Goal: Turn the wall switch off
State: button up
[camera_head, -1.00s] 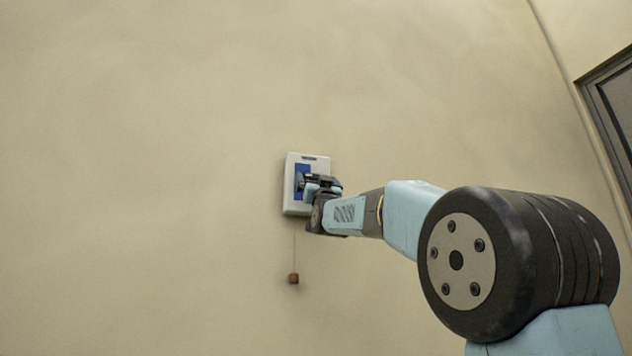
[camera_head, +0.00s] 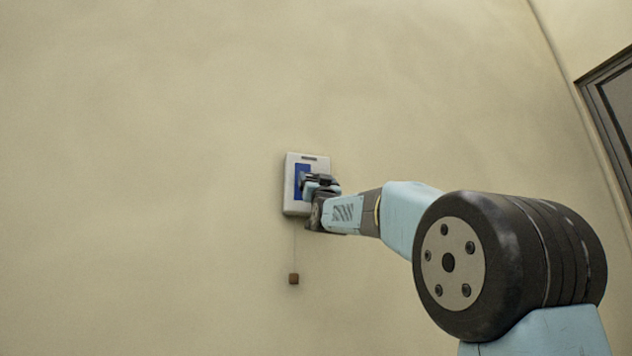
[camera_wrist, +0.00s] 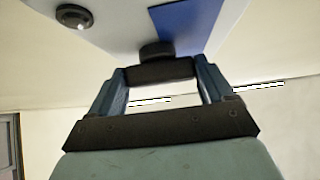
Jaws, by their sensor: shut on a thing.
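The wall switch (camera_head: 291,200) is a pale box with a blue panel (camera_head: 302,169), mounted on the wall in the middle of the head view. My gripper (camera_head: 308,182) is at the front of the box and covers the lower right of the panel. In the wrist view the pale face (camera_wrist: 115,22) and blue panel (camera_wrist: 190,24) are just beyond the fingertips. My gripper (camera_wrist: 158,72) is shut on a dark knob (camera_wrist: 156,49) beside the blue panel. How the knob is set is hard to tell.
A small brown block (camera_head: 293,279) hangs on a thin cord below the box. A dark-framed door or window (camera_head: 612,95) is at the far right. The wall (camera_head: 140,180) around the switch is bare. A dark round fitting (camera_wrist: 74,16) sits on the pale face.

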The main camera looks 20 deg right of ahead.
jog(key=shift+n+y, duration=0.7)
jog(key=shift+n, duration=0.1)
jog(key=o, duration=0.9)
jog(key=shift+o, duration=0.2)
jog(key=v, duration=1.4)
jog(key=shift+w, duration=0.1)
